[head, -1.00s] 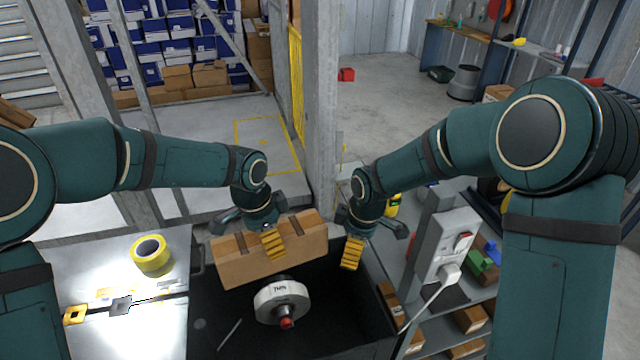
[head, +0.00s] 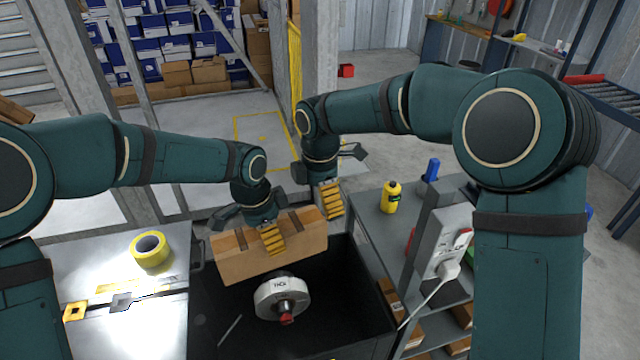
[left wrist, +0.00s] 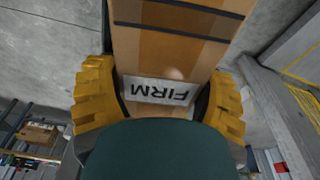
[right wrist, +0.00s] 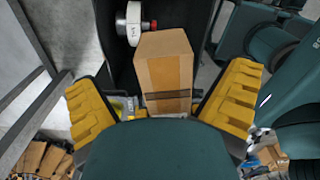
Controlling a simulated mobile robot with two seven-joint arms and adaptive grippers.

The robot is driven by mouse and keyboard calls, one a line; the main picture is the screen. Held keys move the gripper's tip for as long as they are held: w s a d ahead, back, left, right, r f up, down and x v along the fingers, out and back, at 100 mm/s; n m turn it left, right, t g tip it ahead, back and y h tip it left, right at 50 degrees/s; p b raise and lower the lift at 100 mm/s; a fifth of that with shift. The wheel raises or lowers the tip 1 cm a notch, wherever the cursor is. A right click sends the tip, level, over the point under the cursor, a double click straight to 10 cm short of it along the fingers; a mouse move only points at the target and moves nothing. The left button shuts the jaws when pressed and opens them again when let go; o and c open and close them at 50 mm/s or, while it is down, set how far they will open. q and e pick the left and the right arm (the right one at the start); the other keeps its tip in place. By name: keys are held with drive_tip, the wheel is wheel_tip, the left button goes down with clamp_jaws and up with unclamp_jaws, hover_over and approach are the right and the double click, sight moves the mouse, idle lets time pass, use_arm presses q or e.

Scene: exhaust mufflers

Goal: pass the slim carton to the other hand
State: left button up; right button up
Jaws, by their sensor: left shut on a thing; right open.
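The slim carton (head: 262,253) is a long brown cardboard box with dark bands, held level above a black bin. My left gripper (head: 270,238) is shut on it from above, near its middle; in the left wrist view the yellow fingers (left wrist: 158,100) sit on both sides of the carton (left wrist: 175,45), beside a label reading FIRM. My right gripper (head: 330,200) is open and empty by the carton's right end. In the right wrist view that end of the carton (right wrist: 165,72) lies ahead, between the open fingers (right wrist: 165,105) in the picture; contact cannot be told.
The black bin (head: 345,300) below holds a white round part (head: 282,298) with a red tip. A metal table (head: 120,325) with yellow tape (head: 151,252) is at left. A grey shelf (head: 375,228) with a yellow bottle (head: 391,197) and a socket post (head: 446,245) stand at right.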

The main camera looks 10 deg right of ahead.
sight(320, 221)
wheel_tip(320, 221, down, 7)
idle(0.3)
drive_tip(key=c, duration=1.1)
use_arm(q)
drive_tip(key=o, duration=1.2)
use_arm(e)
drive_tip(key=shift+c, duration=0.2)
use_arm(q)
drive_tip(key=shift+o, duration=0.2)
